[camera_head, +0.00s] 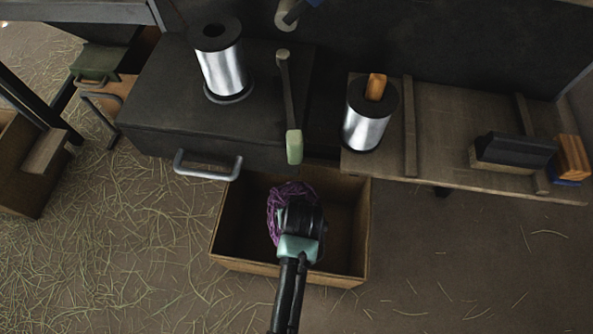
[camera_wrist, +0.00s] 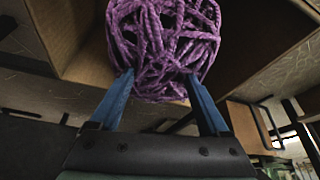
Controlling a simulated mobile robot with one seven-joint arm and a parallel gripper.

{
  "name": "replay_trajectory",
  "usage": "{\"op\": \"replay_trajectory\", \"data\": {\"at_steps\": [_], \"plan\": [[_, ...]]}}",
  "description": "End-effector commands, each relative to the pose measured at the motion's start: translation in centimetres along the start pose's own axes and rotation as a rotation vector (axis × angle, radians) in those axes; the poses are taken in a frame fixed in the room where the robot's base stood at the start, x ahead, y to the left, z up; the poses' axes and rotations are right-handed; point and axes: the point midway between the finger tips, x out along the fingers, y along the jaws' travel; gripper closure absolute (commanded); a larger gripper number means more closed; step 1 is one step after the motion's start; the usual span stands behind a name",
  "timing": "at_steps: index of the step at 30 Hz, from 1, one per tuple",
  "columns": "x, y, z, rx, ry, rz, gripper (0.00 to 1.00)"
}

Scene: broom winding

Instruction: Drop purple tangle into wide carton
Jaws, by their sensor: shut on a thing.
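The purple tangle (camera_head: 283,196) is a rounded ball of purple strands. In the wrist view the tangle (camera_wrist: 163,48) fills the upper middle, between the two blue fingers of my gripper (camera_wrist: 162,92). My gripper (camera_head: 292,212) is shut on it. In the head view both are over the opening of the wide carton (camera_head: 233,266), an open brown box on the floor. My gripper and arm hide part of the tangle and of the carton's inside. I cannot tell how far the tangle is above the carton's floor. No other contents show in the carton.
A dark bench (camera_head: 150,105) with a silver handle (camera_head: 207,165) and a metal spool (camera_head: 222,68) stands behind the carton. A crank with a green grip (camera_head: 294,146) hangs near the carton's back edge. A wooden shelf (camera_head: 440,150) holds a second spool (camera_head: 368,128) and a brush (camera_head: 512,150). Straw litters the floor.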

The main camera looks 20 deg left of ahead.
Motion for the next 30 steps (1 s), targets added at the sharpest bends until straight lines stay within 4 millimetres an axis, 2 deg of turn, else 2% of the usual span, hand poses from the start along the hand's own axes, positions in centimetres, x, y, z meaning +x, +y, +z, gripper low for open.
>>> {"op": "replay_trajectory", "data": {"at_steps": [8,9,12,19,22,26,30], "plan": [[0.1,0.0,0.0,0.000,0.001,0.000,1.00],[0.1,0.0,0.0,0.000,0.001,0.000,0.15],[0.1,0.0,0.0,0.000,0.001,0.000,0.00],[0.1,0.0,0.1,0.000,-0.001,0.000,0.00],[-0.6,0.0,0.0,0.001,-0.001,0.000,0.00],[-2.7,0.0,-0.1,0.001,-0.001,0.000,0.00],[-5.9,0.0,-0.2,0.001,0.000,0.000,0.00]]}}
